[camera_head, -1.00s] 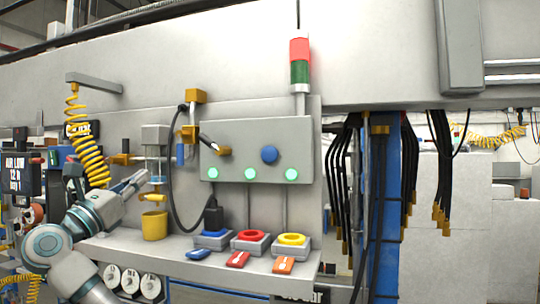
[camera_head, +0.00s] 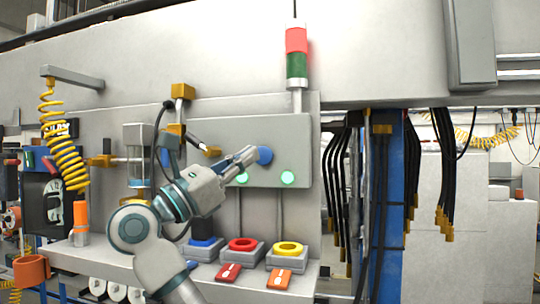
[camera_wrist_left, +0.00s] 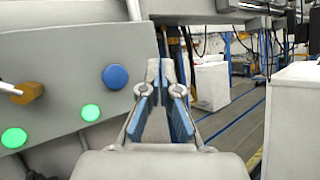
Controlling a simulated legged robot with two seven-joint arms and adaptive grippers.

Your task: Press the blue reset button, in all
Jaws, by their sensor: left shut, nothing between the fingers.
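The round blue button (camera_head: 265,155) is on the front of a grey control box (camera_head: 292,135), above a row of green lights. My left gripper (camera_head: 252,153) is in front of the box, its fingertips close beside the button's left edge in the head view. In the left wrist view, the blue button (camera_wrist_left: 116,77) is left of the shut fingers (camera_wrist_left: 160,65), which hold nothing. The button's face is clear there. Whether the fingertips touch it cannot be told. My right gripper is in neither view.
A shelf below the box holds red (camera_head: 242,244), yellow (camera_head: 288,248) and blue (camera_head: 204,241) ringed sockets with tags in front. A yellow connector (camera_head: 212,152) sticks out left of the button. A red-green signal tower (camera_head: 297,55) stands above. Black cables hang at right.

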